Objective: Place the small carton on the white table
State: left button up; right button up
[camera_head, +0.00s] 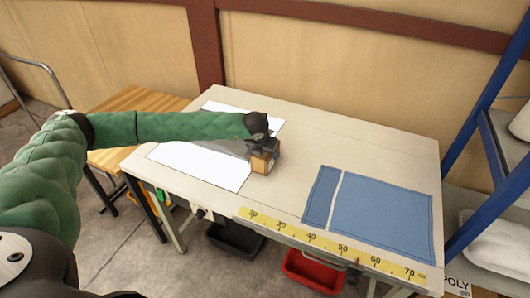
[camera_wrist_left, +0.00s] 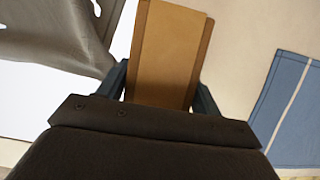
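The small carton (camera_head: 261,163) is a brown-orange box over the middle of the white table (camera_head: 301,137), just right of the white sheet. In the left wrist view the carton (camera_wrist_left: 172,50) stands between the two dark fingers of my left gripper (camera_wrist_left: 163,92). My left gripper (camera_head: 264,147) comes down on it from above and looks shut on it. The carton's base is at or close to the tabletop; I cannot tell whether it touches. My right gripper is not in view.
A white sheet (camera_head: 190,165) and a grey cloth (camera_wrist_left: 50,35) lie left of the carton. Blue fabric panels (camera_head: 380,217) lie at the right, behind a yellow ruler strip (camera_head: 330,243). A wooden bench (camera_head: 140,100) stands left, and a blue-framed shelf (camera_head: 490,140) right.

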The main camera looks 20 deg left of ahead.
pick_arm(q)
jog(key=o, duration=0.4)
jog(key=shift+c, duration=0.2)
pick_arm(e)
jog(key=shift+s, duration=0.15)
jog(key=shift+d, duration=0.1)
pick_arm(q)
jog(key=shift+s+r, duration=0.15)
jog(key=shift+r, duration=0.25)
jog(key=shift+b+v, duration=0.75)
jog(key=shift+v, duration=0.4)
jog(key=b+v, duration=0.2)
jog(key=v, duration=0.6)
jog(key=shift+s+r+b, duration=0.15)
jog(key=shift+r+b, duration=0.2)
jog(key=shift+r, duration=0.15)
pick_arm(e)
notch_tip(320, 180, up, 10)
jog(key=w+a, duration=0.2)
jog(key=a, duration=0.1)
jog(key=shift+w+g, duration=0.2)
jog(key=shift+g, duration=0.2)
pick_arm(q)
jog(key=shift+f, duration=0.1)
